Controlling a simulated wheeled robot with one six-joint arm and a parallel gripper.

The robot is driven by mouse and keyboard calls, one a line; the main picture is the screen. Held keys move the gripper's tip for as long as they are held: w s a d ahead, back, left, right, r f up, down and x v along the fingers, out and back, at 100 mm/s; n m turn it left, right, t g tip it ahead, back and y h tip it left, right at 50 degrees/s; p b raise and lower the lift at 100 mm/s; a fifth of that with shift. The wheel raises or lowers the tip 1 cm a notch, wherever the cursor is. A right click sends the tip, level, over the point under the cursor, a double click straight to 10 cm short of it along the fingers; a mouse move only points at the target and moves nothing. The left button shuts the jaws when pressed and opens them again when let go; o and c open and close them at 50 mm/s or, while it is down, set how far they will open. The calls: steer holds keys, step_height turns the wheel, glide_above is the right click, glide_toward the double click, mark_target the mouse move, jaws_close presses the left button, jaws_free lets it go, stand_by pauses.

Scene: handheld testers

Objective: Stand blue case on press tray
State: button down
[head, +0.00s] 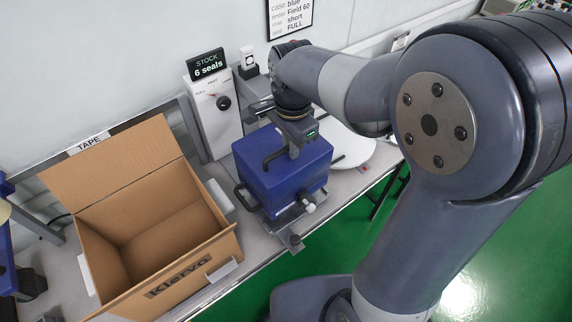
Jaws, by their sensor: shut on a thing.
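The blue case (312,175) is upright in the middle of the head view, with dark handles on its top and left side. My gripper (293,151) is above it, pointing down, and shut on its top handle. The press tray (287,224) is a grey metal piece with a pale knob, mostly hidden under the case. I cannot tell whether the case's underside touches the tray or hangs just above it.
An open, empty cardboard box (165,278) stands close to the left. Behind the case is a white unit with a dial (216,115) and a "STOCK 6 seals" display (207,64). A white round plate (350,146) lies to the right. The bench's front edge borders green floor.

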mark_target(291, 161)
steer(key=shift+f, duration=2.95)
steer(key=c, duration=1.5)
jaws_free()
step_height(291, 161, up, 12)
steer(key=shift+r, duration=0.1)
